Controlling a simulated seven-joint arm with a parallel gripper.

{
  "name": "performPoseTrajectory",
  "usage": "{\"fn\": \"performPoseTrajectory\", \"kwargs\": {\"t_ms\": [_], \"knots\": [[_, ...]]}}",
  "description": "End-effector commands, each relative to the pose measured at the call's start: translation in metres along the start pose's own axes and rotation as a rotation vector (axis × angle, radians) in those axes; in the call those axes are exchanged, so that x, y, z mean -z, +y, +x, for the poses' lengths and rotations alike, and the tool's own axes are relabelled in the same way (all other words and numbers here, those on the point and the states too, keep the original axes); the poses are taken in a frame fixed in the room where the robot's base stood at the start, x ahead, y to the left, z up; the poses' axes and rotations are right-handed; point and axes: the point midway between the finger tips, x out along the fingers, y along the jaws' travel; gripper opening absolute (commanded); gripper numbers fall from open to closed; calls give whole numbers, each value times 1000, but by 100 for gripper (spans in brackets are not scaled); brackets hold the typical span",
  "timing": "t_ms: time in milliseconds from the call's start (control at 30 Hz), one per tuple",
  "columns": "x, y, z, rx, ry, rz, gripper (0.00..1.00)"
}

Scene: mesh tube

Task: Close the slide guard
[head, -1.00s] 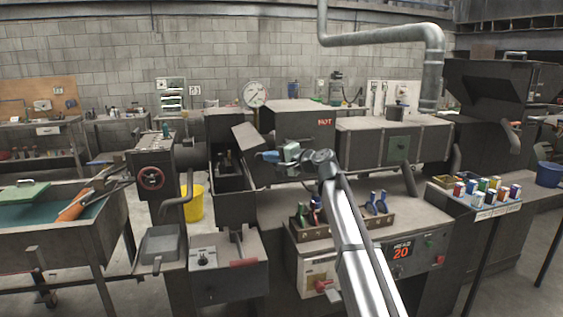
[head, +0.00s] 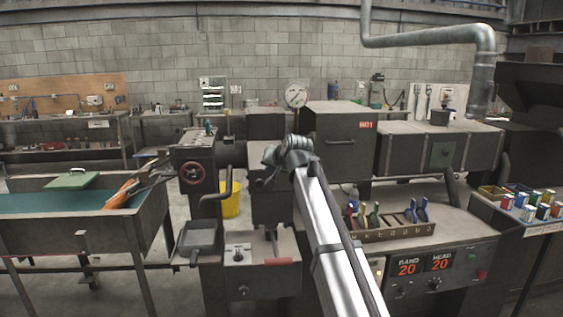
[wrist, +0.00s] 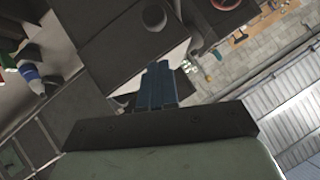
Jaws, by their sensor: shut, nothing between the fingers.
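A dark grey boxed section (head: 268,208) of the machine stands left of the block marked HOT (head: 343,145). I cannot clearly tell which panel is the slide guard. A dark upper block (head: 271,124) stands behind my wrist. The opening between these parts is hidden or covered, so how far the guard is shut cannot be told. My gripper (head: 262,182) is in front of this section, partly lost against its dark surface. In the wrist view, its blue fingers (wrist: 157,66) are together and empty, close to dark panels and a pale surface.
A rack of coloured pliers (head: 392,230) stands right of my arm.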

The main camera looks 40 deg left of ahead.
Motion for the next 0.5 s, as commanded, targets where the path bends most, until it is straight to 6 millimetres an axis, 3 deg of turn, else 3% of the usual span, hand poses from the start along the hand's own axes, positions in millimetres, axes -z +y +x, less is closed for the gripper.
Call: {"fn": "performPoseTrajectory", "kwargs": {"t_ms": [267, 500], "knots": [[-22, -11, 16, -114, -2, -156, 0], [-32, -13, 24, -112, 0, -152, 0]]}}
